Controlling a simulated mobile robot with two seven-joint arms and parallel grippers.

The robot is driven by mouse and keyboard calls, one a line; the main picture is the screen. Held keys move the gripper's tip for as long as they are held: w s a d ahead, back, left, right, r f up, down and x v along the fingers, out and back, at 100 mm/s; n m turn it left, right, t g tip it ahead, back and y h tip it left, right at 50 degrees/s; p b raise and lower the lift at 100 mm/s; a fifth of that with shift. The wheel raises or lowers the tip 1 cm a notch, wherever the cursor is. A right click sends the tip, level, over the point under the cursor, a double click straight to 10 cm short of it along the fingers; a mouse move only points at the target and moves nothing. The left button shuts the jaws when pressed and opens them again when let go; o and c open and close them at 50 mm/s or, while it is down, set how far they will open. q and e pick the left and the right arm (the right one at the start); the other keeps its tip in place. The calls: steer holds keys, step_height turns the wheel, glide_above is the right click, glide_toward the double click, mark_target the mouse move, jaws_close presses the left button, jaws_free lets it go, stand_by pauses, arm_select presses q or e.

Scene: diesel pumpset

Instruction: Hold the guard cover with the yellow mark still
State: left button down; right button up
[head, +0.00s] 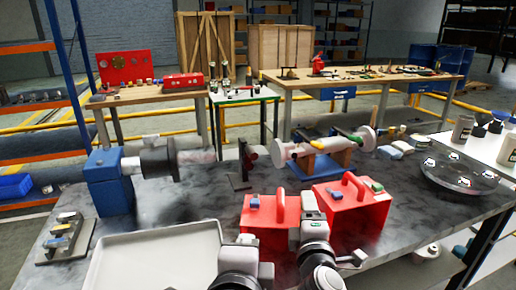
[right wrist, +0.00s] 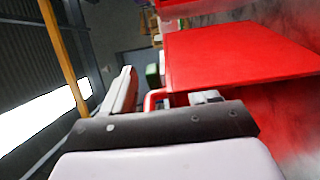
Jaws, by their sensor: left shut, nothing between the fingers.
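Two red guard covers with loop handles stand side by side on the dark marbled bench. The left cover (head: 262,228) has a small blue piece on top. The right cover (head: 368,222) has a blue piece and a green-yellow piece on top; a yellow mark cannot be made out clearly. My left gripper (head: 248,243) is shut and empty, low in front of the left cover. My right gripper (head: 311,208) is at the near left side of the right cover. In the right wrist view its fingers (right wrist: 160,98) are apart, with a red cover (right wrist: 235,55) close by and a red handle showing between them.
A pale empty tray (head: 150,262) lies at the front left of the bench. A blue pump block (head: 107,182) stands behind it. A pipe assembly on a blue stand (head: 320,165) is behind the covers. A round dark plate (head: 458,173) lies at the right.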

steer(key=shift+s, duration=0.1)
